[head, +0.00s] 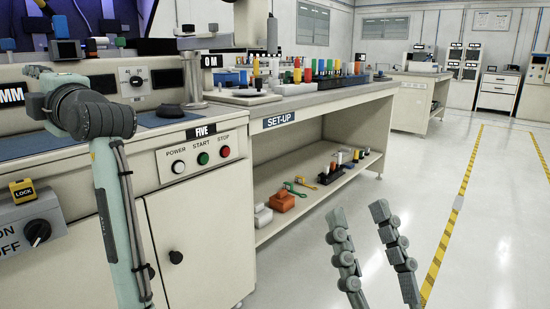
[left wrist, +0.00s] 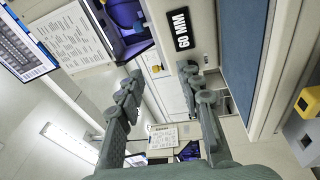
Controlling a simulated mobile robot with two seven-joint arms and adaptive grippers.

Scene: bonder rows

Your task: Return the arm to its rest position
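My left arm (head: 115,215) rises in front of the bench in the head view, and its upper part reaches left over the worktop. I cannot make out the left gripper's fingers there. In the left wrist view, my left gripper (left wrist: 165,92) has its two fingers well apart, with nothing between them. A "60 MM" label (left wrist: 181,29) shows beyond the right finger. My right gripper (head: 358,208) is at the bottom of the head view, over the open floor. Its two fingers are apart and empty.
A bench with a "FIVE" label (head: 205,131) and buttons stands close to my left arm. A lock switch box (head: 36,226) is at the far left. The set-up table (head: 330,98) holds several coloured pieces, with more on its lower shelf (head: 275,228). The floor (head: 430,180) at right is clear.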

